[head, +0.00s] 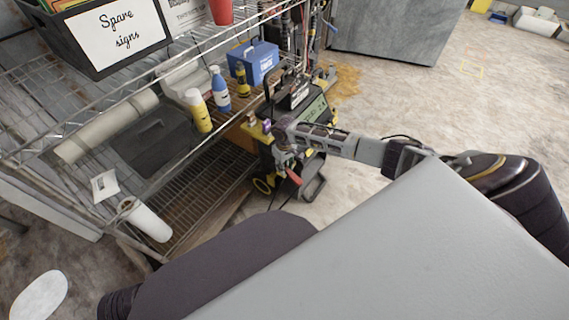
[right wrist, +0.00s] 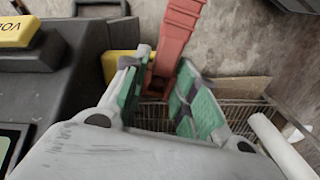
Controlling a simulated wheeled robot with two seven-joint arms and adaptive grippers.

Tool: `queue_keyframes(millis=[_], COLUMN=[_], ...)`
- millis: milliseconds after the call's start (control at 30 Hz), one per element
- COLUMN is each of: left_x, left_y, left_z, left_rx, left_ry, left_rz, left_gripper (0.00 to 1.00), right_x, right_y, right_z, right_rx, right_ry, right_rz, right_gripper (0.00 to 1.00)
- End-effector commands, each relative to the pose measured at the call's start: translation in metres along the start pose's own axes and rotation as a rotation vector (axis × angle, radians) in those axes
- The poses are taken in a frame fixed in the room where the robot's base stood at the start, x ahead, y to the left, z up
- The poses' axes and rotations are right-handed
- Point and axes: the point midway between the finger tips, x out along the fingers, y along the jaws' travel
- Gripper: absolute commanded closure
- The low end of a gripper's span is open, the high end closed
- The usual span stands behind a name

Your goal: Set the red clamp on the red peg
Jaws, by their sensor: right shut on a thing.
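The red clamp (head: 293,177) hangs at my right gripper (head: 284,155), beside the dark machine on wheels. In the right wrist view the red clamp (right wrist: 180,30) sits between the green-padded fingers of my right gripper (right wrist: 163,88), which is shut on it. The clamp's long red part points away from the gripper, and its lower end is partly hidden between the fingers. I cannot make out the red peg in either view. A small purple-tipped piece (head: 267,126) shows close to the right gripper. My left gripper is not in view.
The dark machine with yellow parts (head: 299,97) stands against the end of the wire shelf (head: 195,182). Blue and yellow bottles (head: 221,91) and a blue box (head: 254,62) stand on the shelf. The floor to the right is open.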

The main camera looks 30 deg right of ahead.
Motion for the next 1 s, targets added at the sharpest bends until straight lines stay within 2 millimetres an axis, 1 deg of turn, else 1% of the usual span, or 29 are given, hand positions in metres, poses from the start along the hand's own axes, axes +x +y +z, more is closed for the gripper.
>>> queue_keyframes(millis=[367, 400, 567, 1000], left_x=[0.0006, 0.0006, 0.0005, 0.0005], left_y=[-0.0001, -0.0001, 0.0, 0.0], left_z=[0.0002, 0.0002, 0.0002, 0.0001], left_rx=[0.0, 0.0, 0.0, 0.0], left_ry=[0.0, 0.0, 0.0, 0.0], left_rz=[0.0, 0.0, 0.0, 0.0], left_gripper=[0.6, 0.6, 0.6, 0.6], right_x=[0.0049, 0.0047, 0.0047, 0.0031], right_y=[-0.0003, -0.0001, -0.0001, 0.0001], right_z=[-0.0002, -0.0003, -0.0002, 0.0001], right_rx=[0.0, 0.0, 0.0, 0.0], right_ry=[0.0, 0.001, 0.0, 0.0], right_rz=[-0.001, 0.0, 0.0, 0.0], right_gripper=[1.0, 0.68, 0.47, 0.47])
